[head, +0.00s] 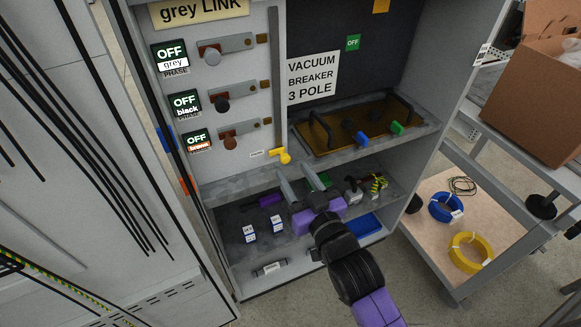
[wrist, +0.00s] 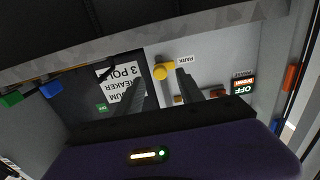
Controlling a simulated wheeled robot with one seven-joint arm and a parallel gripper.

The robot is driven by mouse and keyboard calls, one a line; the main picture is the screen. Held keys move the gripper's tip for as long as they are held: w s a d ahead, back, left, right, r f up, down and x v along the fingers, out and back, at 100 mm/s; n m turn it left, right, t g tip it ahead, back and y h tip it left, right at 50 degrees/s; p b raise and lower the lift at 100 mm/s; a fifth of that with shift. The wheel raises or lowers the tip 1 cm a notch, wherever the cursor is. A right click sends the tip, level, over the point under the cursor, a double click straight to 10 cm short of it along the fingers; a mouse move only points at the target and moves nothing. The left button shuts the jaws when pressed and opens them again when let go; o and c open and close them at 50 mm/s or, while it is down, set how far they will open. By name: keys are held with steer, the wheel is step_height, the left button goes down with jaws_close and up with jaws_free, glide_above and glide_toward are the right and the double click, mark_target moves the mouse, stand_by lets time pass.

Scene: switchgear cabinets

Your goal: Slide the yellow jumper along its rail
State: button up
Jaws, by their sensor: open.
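The yellow jumper (head: 283,156) sits at the lower end of a dark vertical rail (head: 275,85) on the cabinet's light panel, next to a small white label (head: 256,154). In the wrist view, which is upside down, the yellow jumper (wrist: 161,72) shows beside the label reading PARK (wrist: 185,59). My gripper (head: 294,172) is open and empty, just below the jumper in the head view. In the wrist view its two fingers (wrist: 160,80) appear on either side of the jumper. I cannot tell how far the fingertips are from it.
A shelf (head: 410,130) with a brown tray juts out right of the jumper. The lower shelf (head: 225,215) holds tools and small boxes. Three switch levers with OFF signs (head: 185,103) line the panel left of the rail. A trolley (head: 420,215) with cable coils stands right.

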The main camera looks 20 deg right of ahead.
steer(key=s, duration=0.4)
steer(key=shift+s, duration=0.1)
stand_by(0.4)
steer(key=s+r+g+p, duration=0.1)
steer(key=s+r+p, duration=0.2)
steer(key=s, duration=1.4)
steer(key=s+r+g+p, duration=0.2)
steer(key=s+r+p, duration=0.1)
steer(key=s, duration=1.4)
steer(key=shift+p, duration=0.8)
steer(key=shift+r, duration=0.15)
stand_by(0.9)
